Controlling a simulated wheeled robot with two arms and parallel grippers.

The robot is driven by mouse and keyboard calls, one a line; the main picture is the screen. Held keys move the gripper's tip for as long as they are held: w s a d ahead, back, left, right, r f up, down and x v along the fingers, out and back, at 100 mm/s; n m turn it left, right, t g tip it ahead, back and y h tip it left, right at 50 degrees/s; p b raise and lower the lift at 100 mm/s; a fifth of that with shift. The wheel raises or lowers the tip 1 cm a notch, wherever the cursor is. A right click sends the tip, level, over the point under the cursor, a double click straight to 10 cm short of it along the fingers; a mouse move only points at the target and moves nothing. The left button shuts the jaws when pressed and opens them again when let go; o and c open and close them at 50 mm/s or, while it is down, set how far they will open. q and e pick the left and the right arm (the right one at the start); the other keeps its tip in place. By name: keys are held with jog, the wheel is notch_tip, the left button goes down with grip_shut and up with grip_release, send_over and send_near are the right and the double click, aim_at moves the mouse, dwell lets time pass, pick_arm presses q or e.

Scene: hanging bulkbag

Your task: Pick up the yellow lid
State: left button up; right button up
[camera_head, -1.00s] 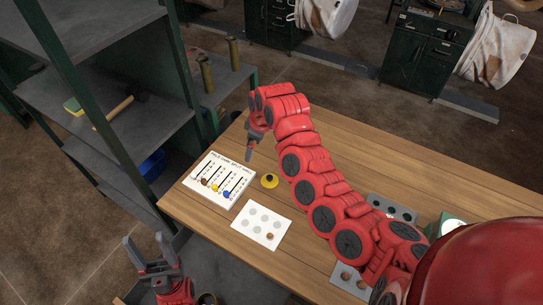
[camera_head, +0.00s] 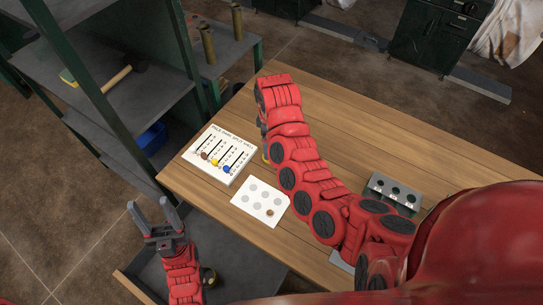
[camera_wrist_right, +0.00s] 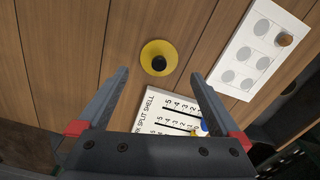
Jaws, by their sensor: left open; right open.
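The yellow lid (camera_wrist_right: 159,52), a round disc with a black knob, lies on the wooden table. In the right wrist view it is just beyond and between the fingertips of my right gripper (camera_wrist_right: 158,76), which is open and empty. My left gripper (camera_head: 149,203) is open and empty, off the table's near left edge, well away from the lid.
A white board with sliders (camera_head: 221,156) and a white card with grey circles (camera_head: 251,206) lie near the lid. A brown piece (camera_wrist_right: 284,39) sits on the card. A grey block with holes (camera_head: 394,194) stands to the right. Dark shelves (camera_head: 90,45) stand at the left.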

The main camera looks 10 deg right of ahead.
jog(key=shift+f, duration=0.2)
jog(key=shift+f+p, duration=0.45)
jog(key=shift+f, duration=0.05)
notch_tip(320, 180, down, 3)
jog(key=shift+f+p, duration=0.1)
jog(key=shift+p, duration=0.5)
jog(key=shift+f, duration=0.65)
jog(key=c, duration=1.2)
